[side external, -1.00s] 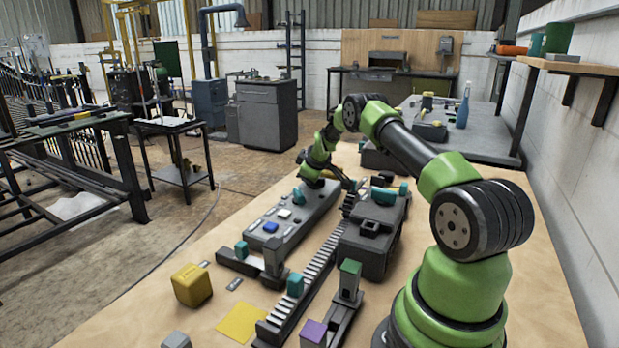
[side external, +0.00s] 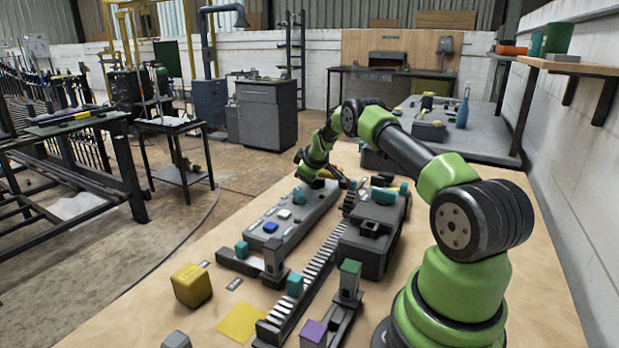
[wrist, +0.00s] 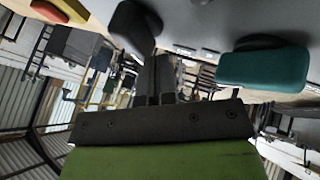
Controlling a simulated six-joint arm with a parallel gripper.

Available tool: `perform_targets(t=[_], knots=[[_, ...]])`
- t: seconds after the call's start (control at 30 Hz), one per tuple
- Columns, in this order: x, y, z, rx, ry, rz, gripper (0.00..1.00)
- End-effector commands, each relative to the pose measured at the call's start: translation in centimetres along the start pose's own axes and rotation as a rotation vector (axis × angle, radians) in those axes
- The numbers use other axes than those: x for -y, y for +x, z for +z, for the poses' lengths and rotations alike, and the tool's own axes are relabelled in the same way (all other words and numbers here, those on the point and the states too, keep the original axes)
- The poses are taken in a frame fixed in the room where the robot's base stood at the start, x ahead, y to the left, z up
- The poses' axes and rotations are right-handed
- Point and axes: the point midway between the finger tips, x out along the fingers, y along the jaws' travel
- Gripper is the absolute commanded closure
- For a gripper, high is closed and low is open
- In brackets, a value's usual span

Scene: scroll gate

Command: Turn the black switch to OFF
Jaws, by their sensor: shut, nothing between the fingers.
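A black knob-like piece (wrist: 135,28) shows at the top of the wrist view, left of my gripper's fingers; it may be the black switch, but no OFF mark is readable. A teal handle (wrist: 262,68) on a dark mount is on the right of that view. My gripper (wrist: 160,75) is shut and empty, its fingers pointing between these two pieces and seemingly apart from both. In the side external view my gripper (side external: 320,184) is low near the far end of the grey control panel (side external: 310,213). The arm hides part of that end, and I cannot pick out the switch there.
The panel carries a blue button (side external: 270,227), a white button (side external: 284,214) and a teal piece (side external: 299,196). A toothed rack (side external: 315,270) and a dark grey housing (side external: 365,245) stand to its right. A yellow cube (side external: 191,286) sits at the front left.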

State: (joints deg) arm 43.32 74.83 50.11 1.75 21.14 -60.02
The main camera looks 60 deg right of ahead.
Motion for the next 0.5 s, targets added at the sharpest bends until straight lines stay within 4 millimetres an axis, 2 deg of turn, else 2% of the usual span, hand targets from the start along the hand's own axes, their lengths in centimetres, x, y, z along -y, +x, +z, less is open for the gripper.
perform_targets(t=[0.5], knots=[[-0.62,0.83,-0.88,-0.001,0.000,0.001,1.00]])
